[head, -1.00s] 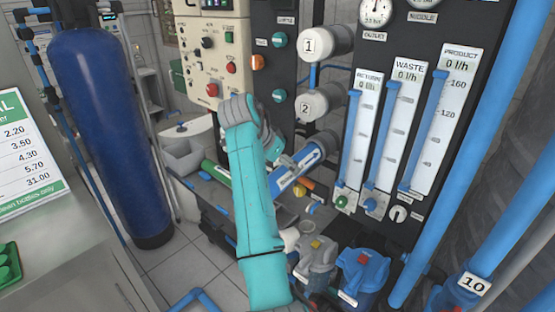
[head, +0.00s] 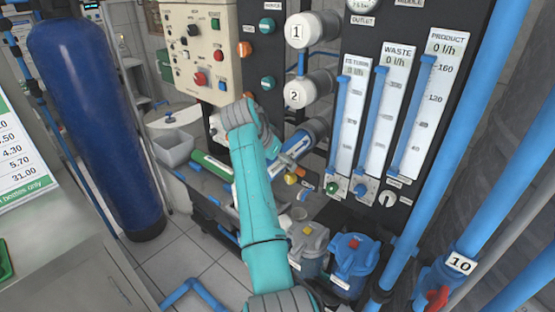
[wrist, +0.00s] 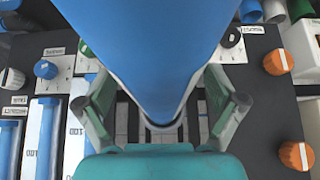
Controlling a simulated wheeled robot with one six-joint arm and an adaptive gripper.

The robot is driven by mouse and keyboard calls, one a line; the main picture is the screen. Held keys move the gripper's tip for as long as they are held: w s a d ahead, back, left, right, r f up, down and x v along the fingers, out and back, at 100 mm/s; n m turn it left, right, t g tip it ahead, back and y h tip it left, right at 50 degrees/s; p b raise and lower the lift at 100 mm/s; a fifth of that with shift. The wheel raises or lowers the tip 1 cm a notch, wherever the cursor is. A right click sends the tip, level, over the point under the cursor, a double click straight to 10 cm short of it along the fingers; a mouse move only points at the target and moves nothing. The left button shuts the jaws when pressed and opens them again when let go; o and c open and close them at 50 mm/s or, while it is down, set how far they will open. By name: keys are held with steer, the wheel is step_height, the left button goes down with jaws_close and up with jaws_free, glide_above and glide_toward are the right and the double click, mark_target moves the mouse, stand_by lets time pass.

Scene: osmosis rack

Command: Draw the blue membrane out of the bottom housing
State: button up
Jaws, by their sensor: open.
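The blue membrane (head: 317,127) slants out from the panel below the white housings in the head view. It has a pale label with an arrow, and my teal arm crosses in front of its lower part. A broad blue cylinder (wrist: 145,45), which looks like the membrane, fills the upper middle of the wrist view. My gripper (wrist: 160,103) is open, one finger on each side of this cylinder's tapering end; I cannot tell whether they touch it. The bottom housing's mouth is not clear.
White housings marked 1 (head: 312,30) and 2 (head: 310,92) jut from the black panel. A green cylinder (head: 211,166) lies on the bench at left.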

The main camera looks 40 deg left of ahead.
steer(key=c, duration=1.6)
steer(key=shift+s+a, duration=0.15)
steer(key=shift+s, duration=1.9)
steer(key=shift+s+a, duration=0.15)
steer(key=shift+s, duration=2.25)
steer(key=shift+s+a, duration=0.2)
steer(key=shift+s, duration=1.6)
